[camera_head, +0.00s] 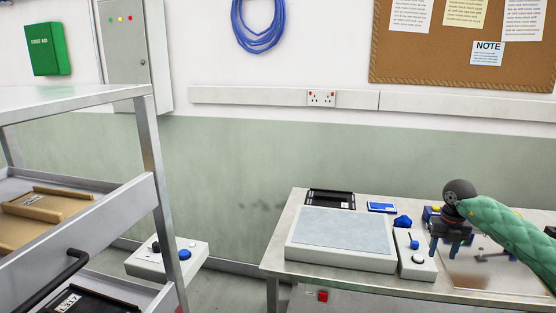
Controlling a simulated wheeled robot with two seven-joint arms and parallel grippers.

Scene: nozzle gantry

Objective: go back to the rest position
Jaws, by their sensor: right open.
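My right arm, in a green sleeve, reaches in from the right edge over the table. My right gripper (446,246) is dark, points down and is open above the table's right part, near a flat, shiny plate (490,277). Blue and yellow parts show behind the gripper; the arm and gripper partly hide them. I cannot tell whether the fingers touch anything. My left gripper is not in view.
The table (275,252) bears a grey flat-topped block (340,240), a black tray (330,198), a blue card-like item (381,207), a blue piece (402,221) and a white control box (414,262). A metal shelf cart (150,150) stands left; floor shows between.

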